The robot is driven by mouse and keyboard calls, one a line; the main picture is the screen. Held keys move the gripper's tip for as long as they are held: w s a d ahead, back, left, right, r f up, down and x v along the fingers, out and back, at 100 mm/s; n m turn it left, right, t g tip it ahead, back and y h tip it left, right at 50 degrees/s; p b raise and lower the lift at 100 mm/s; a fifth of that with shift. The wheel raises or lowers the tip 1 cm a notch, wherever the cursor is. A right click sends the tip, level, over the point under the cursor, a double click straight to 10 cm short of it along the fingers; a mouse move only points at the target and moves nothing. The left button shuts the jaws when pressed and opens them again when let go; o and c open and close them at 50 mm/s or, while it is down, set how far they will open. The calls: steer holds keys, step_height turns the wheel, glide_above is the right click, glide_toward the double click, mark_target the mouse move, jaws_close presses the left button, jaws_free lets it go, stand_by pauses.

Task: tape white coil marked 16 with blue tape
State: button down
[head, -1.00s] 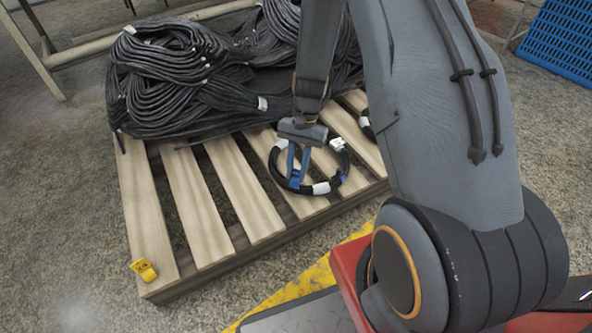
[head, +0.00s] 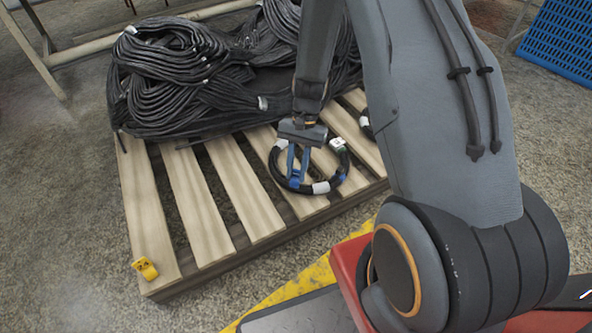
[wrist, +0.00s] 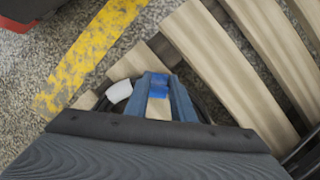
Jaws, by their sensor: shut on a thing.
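A black ring-shaped coil (head: 276,171) with several white bands lies on the wooden pallet in the head view. A pale tag (head: 337,145) sits on its far right side; I cannot read a number. A patch of blue tape (head: 293,184) shows on its near left side. My gripper (head: 297,172) comes down from above, with its blue fingers shut on the coil at the blue tape. In the wrist view, brighter blue tape (wrist: 158,88) shows between the fingers, beside a white band (wrist: 118,92). The fingers hide part of the coil.
The slatted pallet (head: 190,205) holds a large heap of black hoses (head: 165,80) at the back. Part of another dark coil (head: 366,125) shows behind my arm. A yellow tag (head: 145,268) sits at the pallet's near left corner. A blue crate (head: 560,45) stands far right.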

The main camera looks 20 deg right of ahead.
steer(key=shift+f, duration=0.2)
steer(key=shift+f, duration=0.35)
steer(key=shift+f+b, duration=0.55)
steer(key=shift+f, duration=0.8)
stand_by(0.5)
